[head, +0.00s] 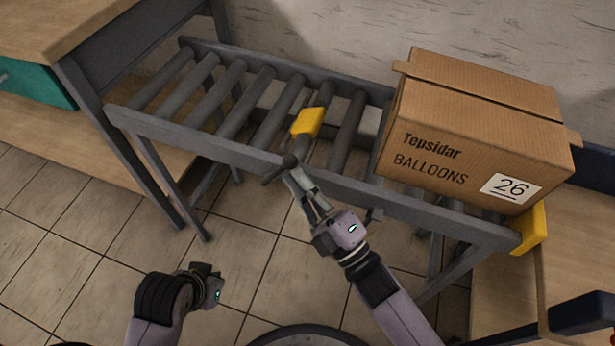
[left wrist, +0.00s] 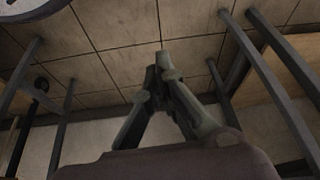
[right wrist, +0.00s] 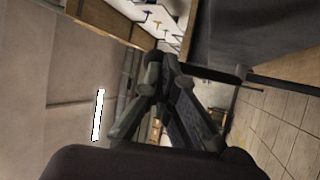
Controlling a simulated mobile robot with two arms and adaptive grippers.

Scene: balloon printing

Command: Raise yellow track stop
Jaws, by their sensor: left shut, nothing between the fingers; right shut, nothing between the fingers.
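A yellow track stop (head: 307,122) stands up among the rollers at the middle of the grey roller track. A second yellow block (head: 533,228) sits at the track's right end, beside the box. A dark lever with a round knob (head: 267,181) is at the front rail, below the middle stop. My right gripper (head: 294,176) is shut and empty, its tips at the lever; whether they touch is unclear. Its closed fingers show in the right wrist view (right wrist: 160,62), close to a dark bar (right wrist: 285,85). My left gripper is shut and empty in the left wrist view (left wrist: 157,75), over the floor.
A wooden table (head: 60,25) stands at the left end, another wooden surface (head: 590,240) at the right. Tiled floor (head: 60,250) is open in front.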

